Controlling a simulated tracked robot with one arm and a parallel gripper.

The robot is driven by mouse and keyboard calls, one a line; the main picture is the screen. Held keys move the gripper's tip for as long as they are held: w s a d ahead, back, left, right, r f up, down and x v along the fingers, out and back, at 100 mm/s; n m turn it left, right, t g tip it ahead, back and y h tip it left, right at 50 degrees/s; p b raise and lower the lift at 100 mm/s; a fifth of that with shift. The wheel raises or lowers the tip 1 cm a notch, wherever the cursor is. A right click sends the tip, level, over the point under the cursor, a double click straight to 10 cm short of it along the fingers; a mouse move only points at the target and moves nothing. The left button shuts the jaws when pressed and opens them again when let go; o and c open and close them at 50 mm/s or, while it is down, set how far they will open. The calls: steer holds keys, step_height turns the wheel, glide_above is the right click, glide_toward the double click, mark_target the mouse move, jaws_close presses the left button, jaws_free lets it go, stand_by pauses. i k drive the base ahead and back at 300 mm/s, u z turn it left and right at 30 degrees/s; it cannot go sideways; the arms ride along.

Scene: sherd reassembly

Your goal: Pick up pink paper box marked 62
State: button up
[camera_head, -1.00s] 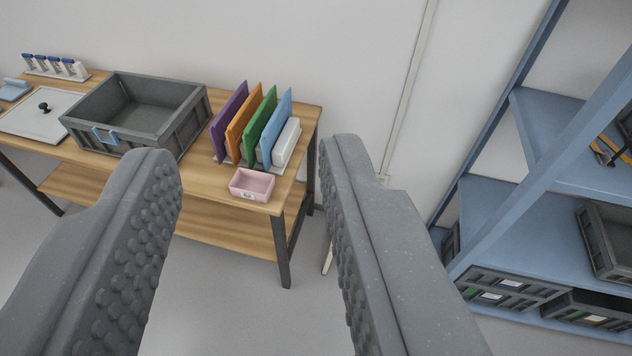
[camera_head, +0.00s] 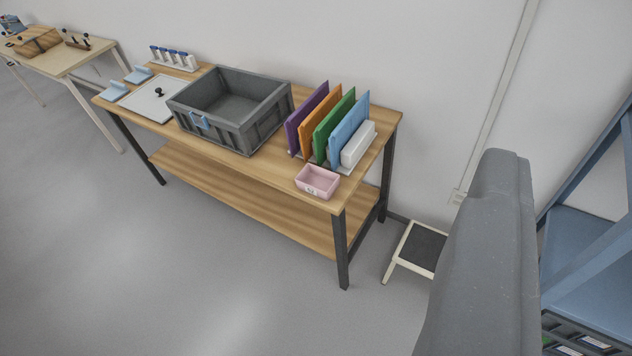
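The pink paper box (camera_head: 317,181) is a small, open-topped box at the front right corner of the wooden table (camera_head: 270,184). A small pale label with a dark mark is on its front, but the number is too small to read. One grey finger of my gripper (camera_head: 480,260) rises at the right of the view, to the right of the box and apart from it. The other finger is out of view, so the gap between them is hidden.
Purple, orange, green and blue upright panels (camera_head: 330,125) stand just behind the box, with a white block (camera_head: 358,146) beside them. A large grey crate (camera_head: 222,118) stands to the left. A step stool (camera_head: 420,248) and blue shelving (camera_head: 590,240) lie right. The floor in front is clear.

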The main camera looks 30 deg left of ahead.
mark_target(322, 183)
steer(key=z, duration=0.1)
steer(key=i, duration=1)
steer(key=u, duration=0.1)
